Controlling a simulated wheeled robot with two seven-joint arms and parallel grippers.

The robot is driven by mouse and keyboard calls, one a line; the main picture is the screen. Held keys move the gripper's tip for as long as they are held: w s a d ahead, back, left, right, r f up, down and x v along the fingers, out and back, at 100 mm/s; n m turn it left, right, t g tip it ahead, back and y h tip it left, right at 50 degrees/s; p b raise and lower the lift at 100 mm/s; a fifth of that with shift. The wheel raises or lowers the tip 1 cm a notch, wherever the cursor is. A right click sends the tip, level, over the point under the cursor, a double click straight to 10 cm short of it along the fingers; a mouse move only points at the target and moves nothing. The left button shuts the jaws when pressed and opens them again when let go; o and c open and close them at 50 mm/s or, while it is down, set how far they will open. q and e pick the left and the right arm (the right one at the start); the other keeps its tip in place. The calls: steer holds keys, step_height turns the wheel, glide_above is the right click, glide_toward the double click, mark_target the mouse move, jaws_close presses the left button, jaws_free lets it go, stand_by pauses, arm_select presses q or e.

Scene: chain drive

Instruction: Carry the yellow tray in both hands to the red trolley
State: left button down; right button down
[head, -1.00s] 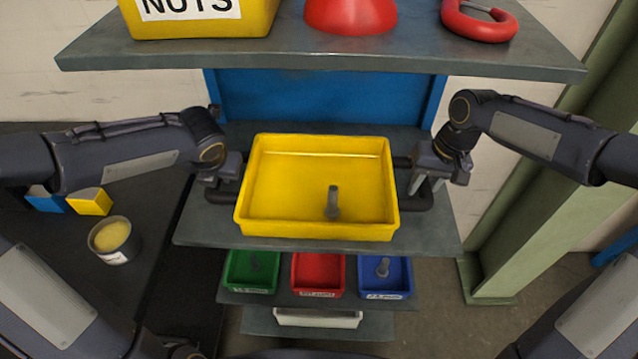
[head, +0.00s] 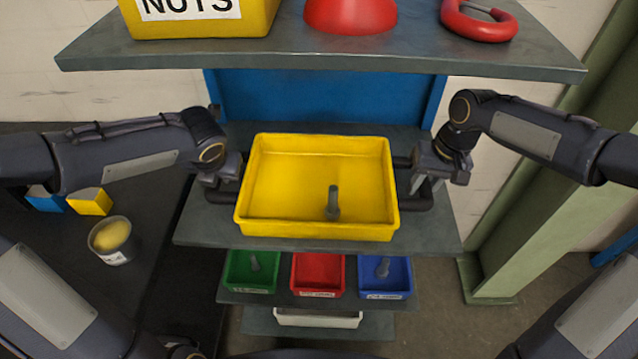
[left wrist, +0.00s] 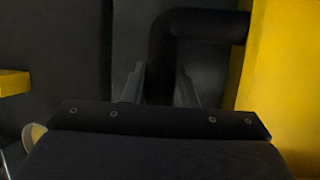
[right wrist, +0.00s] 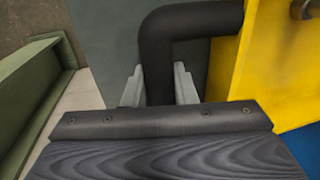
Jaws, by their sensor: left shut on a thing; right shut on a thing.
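The yellow tray (head: 290,190) is in the middle of the head view, at a grey shelf, with a grey bolt-like piece (head: 333,203) standing in it. My left gripper (head: 228,182) is at the tray's left side, shut on its black handle; the handle shows between the fingers in the left wrist view (left wrist: 160,80). My right gripper (head: 424,180) is shut on the right black handle, seen between the fingers in the right wrist view (right wrist: 158,75). I cannot tell whether the tray touches the shelf. No red trolley is in view.
An upper shelf (head: 320,55) holds a yellow NUTS bin (head: 200,20), a red dome (head: 350,15) and a red ring (head: 480,20). Green (head: 252,272), red (head: 318,274) and blue (head: 385,276) bins sit below. A green post (head: 540,180) stands right; a dark bench (head: 150,240) with a tub (head: 112,240) is left.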

arm_select(q)
steer(key=shift+r, duration=0.15)
arm_select(e)
steer(key=shift+r, duration=0.15)
